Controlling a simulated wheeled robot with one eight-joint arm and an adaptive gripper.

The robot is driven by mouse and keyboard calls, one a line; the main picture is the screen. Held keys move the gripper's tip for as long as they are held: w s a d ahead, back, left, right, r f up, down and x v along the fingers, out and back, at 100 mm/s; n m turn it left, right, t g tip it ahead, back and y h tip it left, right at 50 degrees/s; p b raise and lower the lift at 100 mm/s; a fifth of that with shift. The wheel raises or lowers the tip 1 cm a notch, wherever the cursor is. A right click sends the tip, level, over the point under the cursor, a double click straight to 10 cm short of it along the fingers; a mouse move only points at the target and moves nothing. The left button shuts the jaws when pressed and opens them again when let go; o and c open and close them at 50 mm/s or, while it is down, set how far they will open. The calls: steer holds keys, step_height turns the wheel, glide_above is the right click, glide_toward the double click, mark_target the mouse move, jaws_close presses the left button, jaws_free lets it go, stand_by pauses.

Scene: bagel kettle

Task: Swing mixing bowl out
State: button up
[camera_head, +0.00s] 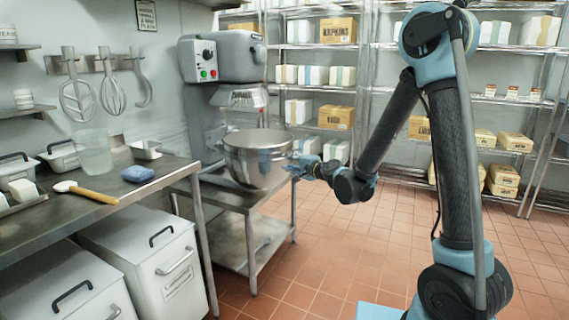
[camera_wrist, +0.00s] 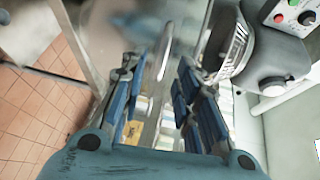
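The steel mixing bowl (camera_head: 258,160) sits upright under the grey stand mixer (camera_head: 228,57), above a small metal table. My gripper (camera_head: 296,166) is at the right side of the bowl, close to its wall. In the wrist view my gripper (camera_wrist: 157,75) has its two blue fingers apart. A curved metal loop (camera_wrist: 164,58), which looks like a handle on the bowl, shows in the gap between the fingertips. I cannot tell whether either finger touches it. The mixer's wire guard (camera_head: 241,96) is above the bowl and shows at the upper right of the wrist view (camera_wrist: 236,48).
The steel worktable (camera_head: 75,222) at left holds pans, a blue cloth (camera_head: 138,174) and a wooden-handled tool (camera_head: 88,191). White bins (camera_head: 155,265) stand below it. Wire shelves with boxes (camera_head: 338,30) line the back. The tiled floor (camera_head: 330,240) right of the bowl is clear.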

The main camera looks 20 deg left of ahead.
steer(key=v, duration=0.5)
steer(key=shift+s+d, duration=0.2)
steer(key=shift+d, duration=0.15)
